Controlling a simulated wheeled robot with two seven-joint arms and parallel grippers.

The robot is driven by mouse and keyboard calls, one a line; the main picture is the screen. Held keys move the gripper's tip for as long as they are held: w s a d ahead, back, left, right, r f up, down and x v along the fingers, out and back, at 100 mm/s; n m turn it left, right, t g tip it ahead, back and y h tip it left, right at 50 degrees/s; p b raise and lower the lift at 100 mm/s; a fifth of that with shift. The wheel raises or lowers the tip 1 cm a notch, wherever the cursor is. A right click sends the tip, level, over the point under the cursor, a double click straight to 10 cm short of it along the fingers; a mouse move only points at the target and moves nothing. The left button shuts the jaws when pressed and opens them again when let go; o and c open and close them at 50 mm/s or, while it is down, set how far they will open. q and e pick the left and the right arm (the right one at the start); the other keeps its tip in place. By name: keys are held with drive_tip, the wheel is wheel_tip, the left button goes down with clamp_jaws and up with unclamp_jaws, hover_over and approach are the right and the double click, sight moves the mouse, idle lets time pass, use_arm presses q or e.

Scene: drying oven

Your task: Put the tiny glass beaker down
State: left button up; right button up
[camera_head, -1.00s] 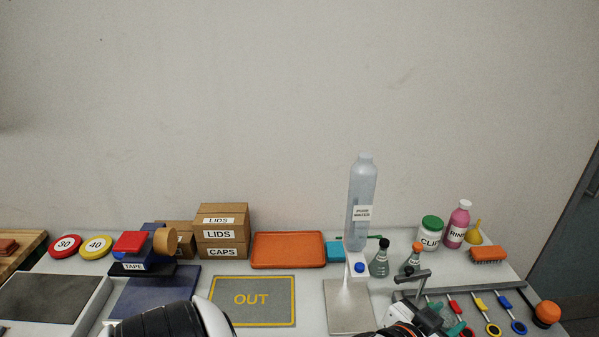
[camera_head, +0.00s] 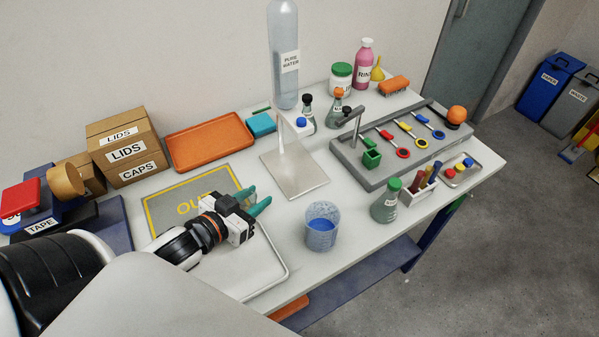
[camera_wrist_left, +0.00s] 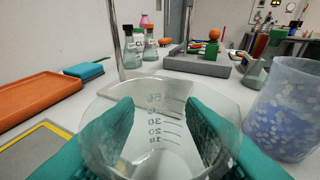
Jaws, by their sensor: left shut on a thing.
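The tiny glass beaker (camera_wrist_left: 160,135) is clear, with dark graduation marks, and fills the middle of the left wrist view. The teal fingers of my left gripper (camera_head: 254,200) are shut on it, one on each side. In the wrist view the left gripper (camera_wrist_left: 160,140) holds it with its rim towards the camera. In the head view the gripper is over the table between the OUT mat (camera_head: 165,221) and a blue-filled beaker (camera_head: 321,234); the glass is too faint to make out there. My right gripper is not in view.
The water bottle stand's metal plate (camera_head: 308,180) is behind the gripper. A green-capped flask (camera_head: 384,207) and a grey tool rack (camera_head: 375,180) stand to the right. Bare table lies around the blue-filled beaker.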

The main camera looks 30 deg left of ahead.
use_arm(q)
drive_tip(key=p, duration=0.3)
hover_over(302, 169)
drive_tip(key=shift+s, duration=0.1)
drive_tip(key=shift+f, duration=0.1)
drive_tip(key=shift+d+f, duration=0.1)
drive_tip(key=shift+f, duration=1.6)
drive_tip(key=o, duration=1.1)
drive_tip(key=shift+f, duration=0.1)
drive_tip(key=shift+c, duration=0.2)
drive_tip(key=v, duration=1.2)
